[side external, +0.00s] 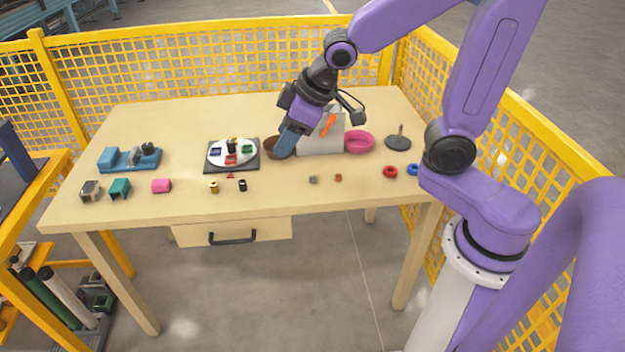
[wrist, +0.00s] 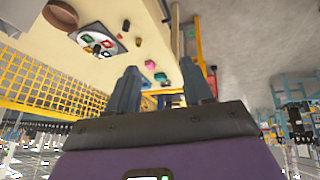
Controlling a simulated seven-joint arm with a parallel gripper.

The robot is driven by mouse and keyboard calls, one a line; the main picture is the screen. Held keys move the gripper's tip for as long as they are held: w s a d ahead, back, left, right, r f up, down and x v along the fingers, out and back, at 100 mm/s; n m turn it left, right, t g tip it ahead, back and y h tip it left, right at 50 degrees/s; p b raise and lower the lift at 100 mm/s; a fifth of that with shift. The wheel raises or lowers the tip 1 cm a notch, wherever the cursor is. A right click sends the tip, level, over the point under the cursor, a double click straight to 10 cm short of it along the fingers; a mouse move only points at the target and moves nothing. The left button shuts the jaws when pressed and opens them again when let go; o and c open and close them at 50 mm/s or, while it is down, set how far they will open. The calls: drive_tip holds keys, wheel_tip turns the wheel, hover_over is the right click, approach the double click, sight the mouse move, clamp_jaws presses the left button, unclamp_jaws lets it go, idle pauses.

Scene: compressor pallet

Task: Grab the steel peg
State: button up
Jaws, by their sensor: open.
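No piece is plainly the steel peg. A small grey piece (side external: 312,180) stands near the table's front edge, and an upright post rises from a dark round base (side external: 398,143) at the right; I cannot tell whether either is the peg. My gripper (side external: 285,150) hangs tilted over the table beside the brown bowl (side external: 270,146), to the left of and behind the grey piece. In the wrist view my gripper (wrist: 158,86) has its fingers spread with nothing held between them. The brown bowl also shows in the wrist view (wrist: 62,14).
A white dial with coloured pieces (side external: 221,154) lies on a dark plate, left of my gripper. A light grey box (side external: 318,143) and a pink bowl (side external: 359,142) stand right of it. Several small pieces line the front. Yellow mesh fencing (side external: 210,60) surrounds the table's back.

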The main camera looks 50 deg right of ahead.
drive_tip(key=shift+w+d+m+t+h, duration=0.9)
drive_tip(key=shift+w+d+m+t, duration=1.9)
drive_tip(key=shift+w+d, duration=1.7)
drive_tip(key=s+d+r+m+t+h, duration=0.25)
drive_tip(key=s+d+m+t, duration=0.2)
drive_tip(key=s+d, duration=0.45)
approach(315, 179)
drive_tip(key=shift+w+a+n, duration=0.1)
drive_tip(key=shift+w+n, duration=0.35)
drive_tip(key=shift+w, duration=0.1)
drive_tip(key=shift+f, duration=0.15)
drive_tip(key=shift+w, duration=0.4)
drive_tip(key=shift+x, duration=3.35)
